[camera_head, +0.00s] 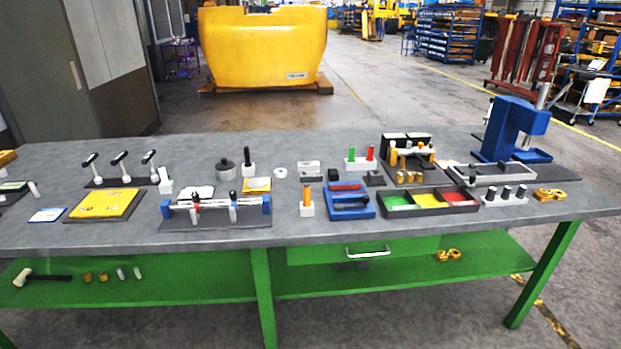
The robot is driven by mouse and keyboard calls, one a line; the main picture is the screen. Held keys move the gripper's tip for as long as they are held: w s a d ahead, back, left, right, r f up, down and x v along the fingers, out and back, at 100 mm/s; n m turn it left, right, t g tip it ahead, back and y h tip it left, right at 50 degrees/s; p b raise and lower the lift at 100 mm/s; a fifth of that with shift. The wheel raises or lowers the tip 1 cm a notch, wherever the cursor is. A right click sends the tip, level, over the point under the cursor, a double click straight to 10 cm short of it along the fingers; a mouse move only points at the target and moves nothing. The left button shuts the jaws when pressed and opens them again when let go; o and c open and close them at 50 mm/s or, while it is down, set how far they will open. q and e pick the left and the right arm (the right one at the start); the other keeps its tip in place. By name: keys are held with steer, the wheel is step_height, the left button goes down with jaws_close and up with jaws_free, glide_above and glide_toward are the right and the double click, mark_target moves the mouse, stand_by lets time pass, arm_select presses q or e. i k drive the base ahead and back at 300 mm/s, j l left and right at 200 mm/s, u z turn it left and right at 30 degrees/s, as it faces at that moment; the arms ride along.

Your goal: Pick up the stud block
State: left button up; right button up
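A low white block (505,201) with dark-topped upright studs stands near the front edge at the right of the bench, and it looks like the stud block. Another white block (361,165) carries green and red upright pieces farther back, so I cannot be fully sure which one bears that name. Both stand upright on the grey bench top (400,232). Neither of my grippers is in view.
A blue press (512,128) stands behind. The bench's front strip is mostly clear. A green shelf (190,278) runs below.

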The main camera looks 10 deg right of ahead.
mark_target(310, 177)
steer(key=i+l, duration=0.1)
steer(key=l, duration=0.25)
steer(key=i+l, duration=0.15)
steer(key=l, duration=0.2)
steer(key=i+l, duration=0.1)
steer(key=l, duration=0.25)
steer(key=i+l, duration=0.15)
steer(key=l, duration=0.25)
